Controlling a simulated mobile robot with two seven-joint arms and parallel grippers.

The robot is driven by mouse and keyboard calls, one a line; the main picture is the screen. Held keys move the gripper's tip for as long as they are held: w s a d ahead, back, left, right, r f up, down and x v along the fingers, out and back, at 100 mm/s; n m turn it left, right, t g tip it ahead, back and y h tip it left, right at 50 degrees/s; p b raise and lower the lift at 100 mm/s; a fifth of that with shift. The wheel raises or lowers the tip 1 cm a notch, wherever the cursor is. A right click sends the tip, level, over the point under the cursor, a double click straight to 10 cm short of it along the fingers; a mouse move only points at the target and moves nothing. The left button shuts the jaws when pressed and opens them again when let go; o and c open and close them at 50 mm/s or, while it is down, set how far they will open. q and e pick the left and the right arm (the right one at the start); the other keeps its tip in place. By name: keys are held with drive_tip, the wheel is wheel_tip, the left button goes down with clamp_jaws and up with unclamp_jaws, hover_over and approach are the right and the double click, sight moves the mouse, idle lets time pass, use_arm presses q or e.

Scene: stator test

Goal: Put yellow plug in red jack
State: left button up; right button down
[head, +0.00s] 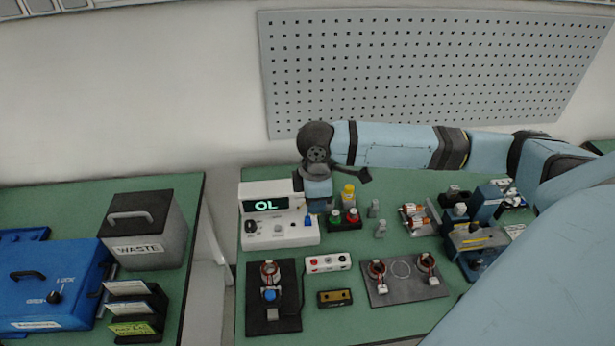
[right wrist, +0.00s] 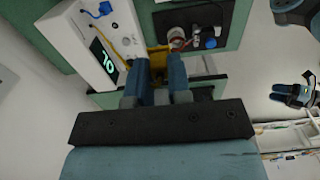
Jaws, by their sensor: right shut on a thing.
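My right gripper (head: 318,205) is beside the right end of the white meter, pointing down. In the right wrist view its fingers (right wrist: 160,88) are shut on a yellow piece, the yellow plug (right wrist: 158,58); in the head view the fingers hide it. A small white box (head: 328,263) in front of the meter has a red spot, which looks like the red jack (head: 313,261). The plug is clear of this box. A dark and blue shape that looks like my left gripper (right wrist: 306,90) shows small at the right of the wrist view; its jaws are unclear.
The meter (head: 280,231) reads OL and has a blue plug (head: 308,220). Yellow, green and red capped pieces (head: 348,195) stand right of the gripper. Coil plates (head: 257,312) and a yellow-black block (head: 334,298) lie in front. A WASTE bin (head: 150,225) is left.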

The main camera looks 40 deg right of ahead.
drive_tip(key=shift+s, duration=0.15)
drive_tip(key=shift+f, duration=0.15)
drive_tip(key=shift+f+b, duration=1.95)
drive_tip(key=shift+f, duration=7.45)
drive_tip(key=shift+f+p, duration=0.1)
drive_tip(key=shift+p, duration=0.4)
drive_tip(key=shift+f+p, duration=0.1)
drive_tip(key=shift+p, duration=0.25)
